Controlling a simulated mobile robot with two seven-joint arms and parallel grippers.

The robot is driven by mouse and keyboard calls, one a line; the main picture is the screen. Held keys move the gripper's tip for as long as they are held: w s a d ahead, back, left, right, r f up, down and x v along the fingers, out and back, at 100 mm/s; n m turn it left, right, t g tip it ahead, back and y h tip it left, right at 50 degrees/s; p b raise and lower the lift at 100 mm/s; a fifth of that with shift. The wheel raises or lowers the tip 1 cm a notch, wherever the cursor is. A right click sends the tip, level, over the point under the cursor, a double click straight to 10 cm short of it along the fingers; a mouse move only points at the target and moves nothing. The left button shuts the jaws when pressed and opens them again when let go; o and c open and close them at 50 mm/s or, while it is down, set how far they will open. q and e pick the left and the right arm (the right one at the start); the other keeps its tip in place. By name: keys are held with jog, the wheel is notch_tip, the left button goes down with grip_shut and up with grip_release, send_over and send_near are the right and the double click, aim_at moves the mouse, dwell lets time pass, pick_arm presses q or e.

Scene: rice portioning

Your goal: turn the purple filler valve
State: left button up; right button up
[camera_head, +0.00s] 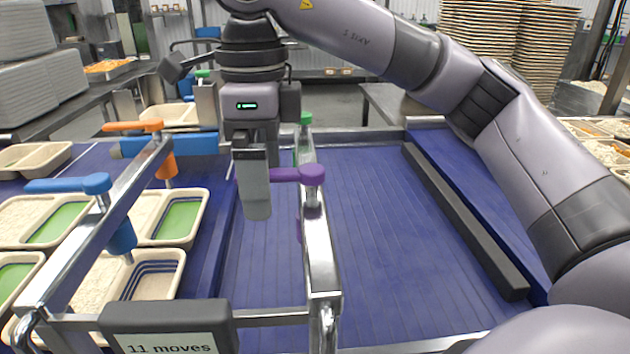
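The purple filler valve (312,174) sits on the metal rail in the middle of the view. Its handle points left, and its left end meets the edge of my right gripper's finger in the picture. My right gripper (257,210) points down just left of the handle. I cannot tell whether it touches the handle. One broad grey finger shows and the other is hidden, so its opening is unclear. My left gripper is not in view.
An orange valve (150,127) and a blue valve (96,184) stand on the left rail. Portion trays (172,217) lie on the left belt. A green-capped bottle (305,145) shows behind the purple valve. A sign (168,330) reads "11 moves". The blue belt (390,250) at right is clear.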

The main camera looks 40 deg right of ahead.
jog(key=shift+r+p, duration=0.5)
jog(key=shift+r, duration=0.05)
notch_tip(320, 180, up, 4)
jog(key=p, duration=0.3)
jog(key=shift+r+p, duration=0.15)
jog(key=shift+p, duration=0.15)
notch_tip(320, 180, up, 3)
jog(key=p, duration=0.2)
jog(key=shift+p, duration=0.4)
